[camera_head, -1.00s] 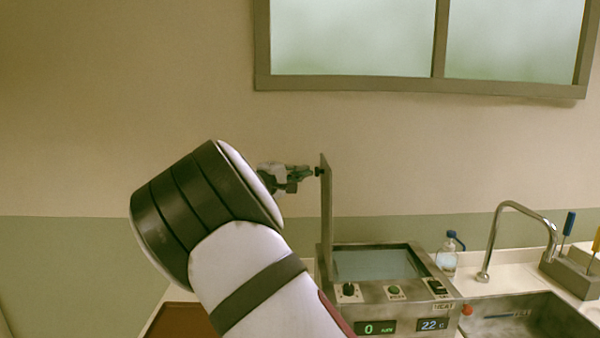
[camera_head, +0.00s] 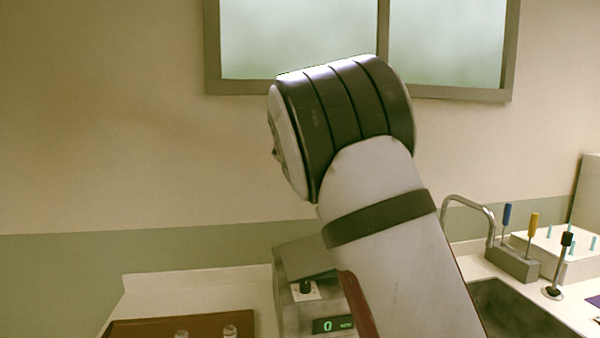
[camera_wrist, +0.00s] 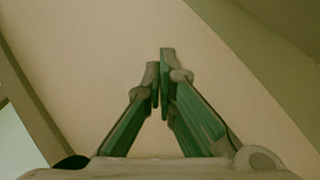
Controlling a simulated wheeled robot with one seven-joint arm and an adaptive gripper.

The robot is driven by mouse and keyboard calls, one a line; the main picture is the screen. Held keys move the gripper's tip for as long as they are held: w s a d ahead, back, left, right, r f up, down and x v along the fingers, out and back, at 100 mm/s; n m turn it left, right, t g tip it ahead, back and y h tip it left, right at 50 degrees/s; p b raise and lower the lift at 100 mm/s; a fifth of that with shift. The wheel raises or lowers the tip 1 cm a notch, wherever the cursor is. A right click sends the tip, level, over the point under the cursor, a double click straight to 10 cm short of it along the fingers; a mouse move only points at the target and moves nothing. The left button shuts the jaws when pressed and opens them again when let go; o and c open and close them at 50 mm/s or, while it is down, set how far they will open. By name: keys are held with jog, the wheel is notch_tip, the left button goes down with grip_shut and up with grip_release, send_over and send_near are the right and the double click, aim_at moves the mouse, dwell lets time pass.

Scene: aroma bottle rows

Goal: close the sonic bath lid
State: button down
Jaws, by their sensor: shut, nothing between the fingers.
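The sonic bath (camera_head: 290,316) stands on the counter in the head view, with its black knob and a green "0" display showing. My arm hides most of it. A flat grey surface, likely the lid (camera_head: 300,258), shows at the bath's left end, and no upright panel stands there. Whether it lies fully shut is hidden. My gripper is shut and empty in the wrist view (camera_wrist: 160,85), its fingertips together against a plain wall. In the head view it is almost wholly hidden behind my wrist, above the bath.
A brown tray (camera_head: 150,328) with small bottles is on the counter at lower left. A sink (camera_head: 510,312) with a curved tap (camera_head: 470,203) is at right. A holder with blue and yellow tools (camera_head: 513,263) and a white rack (camera_head: 570,248) stand beyond it.

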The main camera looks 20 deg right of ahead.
jog(key=s+d+f+m+y+p, duration=0.1)
jog(key=d+f+y, duration=0.1)
jog(key=d+f, duration=0.3)
jog(key=s+d+f+m+y+p, duration=0.1)
jog(key=d+f+y, duration=0.1)
jog(key=d+f, duration=0.3)
jog(key=s+d+f+m+y+p, duration=0.1)
jog(key=d+f+m+y+p, duration=0.1)
jog(key=d+f, duration=0.3)
jog(key=shift+s+d+f+y, duration=0.1)
jog(key=shift+d+f+y, duration=0.1)
jog(key=shift+f, duration=0.95)
jog(key=shift+d+f+y, duration=0.15)
jog(key=shift+f+y, duration=0.05)
jog(key=shift+f, duration=0.9)
jog(key=shift+d+f, duration=0.2)
jog(key=shift+f, duration=0.55)
jog(key=shift+s+f, duration=0.1)
jog(key=shift+f, duration=0.05)
